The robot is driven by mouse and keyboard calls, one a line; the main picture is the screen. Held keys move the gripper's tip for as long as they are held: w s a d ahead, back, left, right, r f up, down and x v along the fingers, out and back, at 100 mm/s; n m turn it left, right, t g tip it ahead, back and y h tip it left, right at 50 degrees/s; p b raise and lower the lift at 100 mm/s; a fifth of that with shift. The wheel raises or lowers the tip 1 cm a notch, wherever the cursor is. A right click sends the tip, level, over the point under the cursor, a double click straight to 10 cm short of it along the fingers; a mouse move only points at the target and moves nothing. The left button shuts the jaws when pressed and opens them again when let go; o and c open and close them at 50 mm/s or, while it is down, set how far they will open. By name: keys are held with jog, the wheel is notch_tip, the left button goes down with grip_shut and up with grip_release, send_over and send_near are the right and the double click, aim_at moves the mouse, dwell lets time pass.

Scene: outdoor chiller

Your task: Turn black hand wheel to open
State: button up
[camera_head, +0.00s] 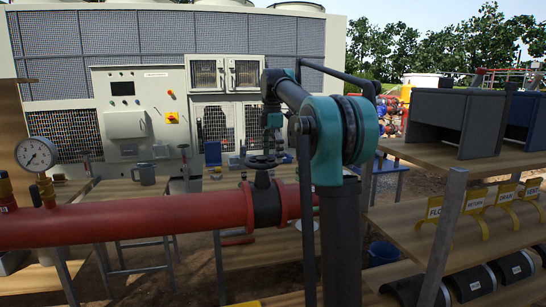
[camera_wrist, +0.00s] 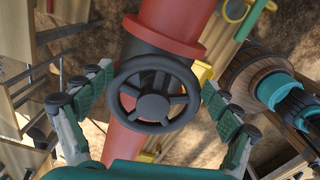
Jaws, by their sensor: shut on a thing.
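The black hand wheel (camera_wrist: 153,105) has several spokes and a round hub, and fills the middle of the wrist view. In the head view the wheel (camera_head: 262,161) sits on top of a black valve body (camera_head: 266,200) in the red pipe (camera_head: 130,219). My gripper (camera_wrist: 156,92) comes down from above, with one green-padded finger at the left side of the rim and one at the right. It is shut on the wheel across its rim. In the head view my gripper (camera_head: 268,148) is small and dark, and the finger contact is hard to make out there.
A pressure gauge (camera_head: 37,155) stands on the red pipe at the left. A grey mug (camera_head: 145,173) is on a table behind. A wooden shelf (camera_head: 430,235) with yellow labelled signs is at the right. A grey control cabinet (camera_head: 140,110) stands at the back.

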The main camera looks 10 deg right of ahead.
jog(key=n, duration=0.2)
jog(key=w+n, duration=0.1)
jog(key=shift+a+n, duration=0.3)
jog(key=shift+n, duration=0.1)
jog(key=shift+w+a+n, duration=0.3)
jog(key=shift+a+n, duration=0.2)
jog(key=shift+n, duration=1.25)
jog(key=shift+w+a+n, duration=0.35)
jog(key=shift+a+n, duration=0.15)
jog(key=shift+n, duration=1.3)
jog(key=shift+w+a+n, duration=0.3)
jog(key=shift+a+n, duration=0.2)
jog(key=shift+n, duration=1.25)
jog(key=o, duration=0.9)
